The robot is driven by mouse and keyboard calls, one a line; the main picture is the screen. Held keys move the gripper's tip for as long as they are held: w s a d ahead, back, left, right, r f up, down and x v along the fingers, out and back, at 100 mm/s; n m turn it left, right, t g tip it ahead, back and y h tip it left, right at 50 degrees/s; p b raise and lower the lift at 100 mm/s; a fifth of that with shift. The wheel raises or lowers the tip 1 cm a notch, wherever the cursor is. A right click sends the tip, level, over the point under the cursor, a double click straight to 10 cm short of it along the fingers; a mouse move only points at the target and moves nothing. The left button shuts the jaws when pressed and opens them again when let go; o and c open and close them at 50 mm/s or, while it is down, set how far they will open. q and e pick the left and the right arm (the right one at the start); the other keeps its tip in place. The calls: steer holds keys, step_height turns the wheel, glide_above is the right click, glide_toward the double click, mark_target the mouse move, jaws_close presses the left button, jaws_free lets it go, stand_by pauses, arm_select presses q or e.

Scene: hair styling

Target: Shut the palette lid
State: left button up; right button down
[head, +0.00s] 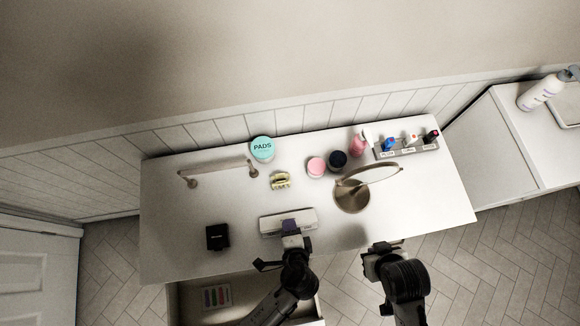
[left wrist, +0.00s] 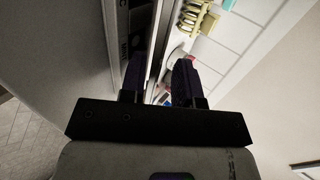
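The palette (head: 285,222) appears to be the long pale case near the front middle of the table in the head view; its lid angle is hard to tell there. My left gripper (head: 292,236) is at its front edge. In the left wrist view the gripper (left wrist: 158,82) has its dark purple fingers apart, on either side of a thin upright edge, likely the lid (left wrist: 158,40). A gap shows between that edge and the right finger. Dark panels with lettering lie left of it. My right gripper (head: 383,256) is in front of the table, its fingertips unclear.
A black box (head: 217,236) lies left of the palette. A round mirror (head: 352,194) stands to the right. A yellow hair clip (head: 280,181), a pads tub (head: 262,149) and several bottles sit farther back. An open drawer (head: 245,290) juts out in front, at left.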

arm_select(q)
steer(key=shift+c, duration=0.2)
jaws_close()
steer(key=shift+f, duration=0.1)
steer(key=shift+f+b, duration=0.2)
steer(key=shift+b, duration=0.2)
steer(key=f+t+b, duration=0.1)
steer(key=b, duration=0.2)
steer(key=s+f+t+b, duration=0.1)
steer(key=t+b, duration=0.1)
steer(key=b, duration=0.2)
steer(key=shift+d+t+y, duration=0.1)
steer(key=shift+t+y, duration=0.2)
steer(key=shift+y, duration=0.1)
steer(key=shift+s+t+b, duration=0.1)
steer(key=shift+t+b, duration=0.3)
steer(key=shift+b, duration=0.35)
steer(key=shift+r, duration=0.1)
